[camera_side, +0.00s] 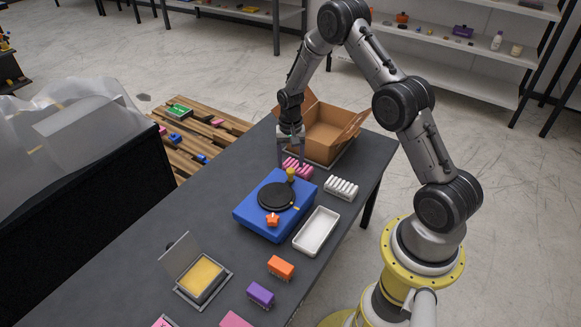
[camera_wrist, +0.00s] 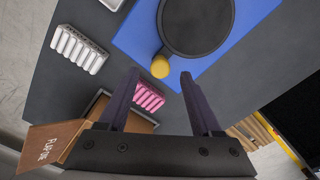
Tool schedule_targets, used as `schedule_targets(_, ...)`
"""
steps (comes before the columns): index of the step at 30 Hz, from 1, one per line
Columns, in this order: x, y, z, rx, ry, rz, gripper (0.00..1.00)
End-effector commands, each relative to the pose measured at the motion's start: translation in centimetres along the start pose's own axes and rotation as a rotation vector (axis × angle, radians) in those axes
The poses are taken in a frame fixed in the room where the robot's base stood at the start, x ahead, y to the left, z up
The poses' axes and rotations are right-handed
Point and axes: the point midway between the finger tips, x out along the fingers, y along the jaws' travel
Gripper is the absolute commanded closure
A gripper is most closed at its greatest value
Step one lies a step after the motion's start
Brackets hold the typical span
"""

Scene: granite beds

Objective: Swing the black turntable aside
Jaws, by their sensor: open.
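The black turntable (camera_side: 276,196) is a round disc on top of a blue box-shaped base (camera_side: 249,215) on the dark table. It also shows in the wrist view (camera_wrist: 196,24), at the top. A yellow knob (camera_side: 291,174) stands at its far edge; in the wrist view the knob (camera_wrist: 160,67) lies just beyond and between my fingertips. An orange star-shaped piece (camera_side: 272,220) sits at the near side of the disc. My gripper (camera_wrist: 158,74) is open and empty, pointing down at the far side of the base. I cannot tell whether a finger touches the knob.
A pink ribbed block (camera_side: 298,168) and an open cardboard box (camera_side: 330,131) are behind the base. A white ribbed rack (camera_side: 341,188) and a white tray (camera_side: 316,231) stand to its right. An open case with a yellow pad (camera_side: 201,277), an orange block (camera_side: 281,267) and a purple block (camera_side: 260,293) are nearer.

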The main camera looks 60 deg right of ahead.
Motion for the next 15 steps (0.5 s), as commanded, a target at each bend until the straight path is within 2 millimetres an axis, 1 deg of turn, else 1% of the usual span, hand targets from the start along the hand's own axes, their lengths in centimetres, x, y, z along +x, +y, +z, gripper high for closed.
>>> schedule_targets(1, 0.8, 0.0, 0.0, 0.0, -0.002, 0.001, 0.34)
schedule_targets(3, 1.7, 0.0, 0.0, 0.0, -0.002, 0.001, 0.34)
schedule_targets(6, 2.4, 0.0, 0.0, 0.0, 0.001, 0.0, 0.34)
schedule_targets(9, 2.9, 0.0, 0.0, 0.0, 0.001, 0.0, 0.34)
schedule_targets(15, 3.0, 0.0, -0.1, 0.0, 0.001, -0.001, 0.34)
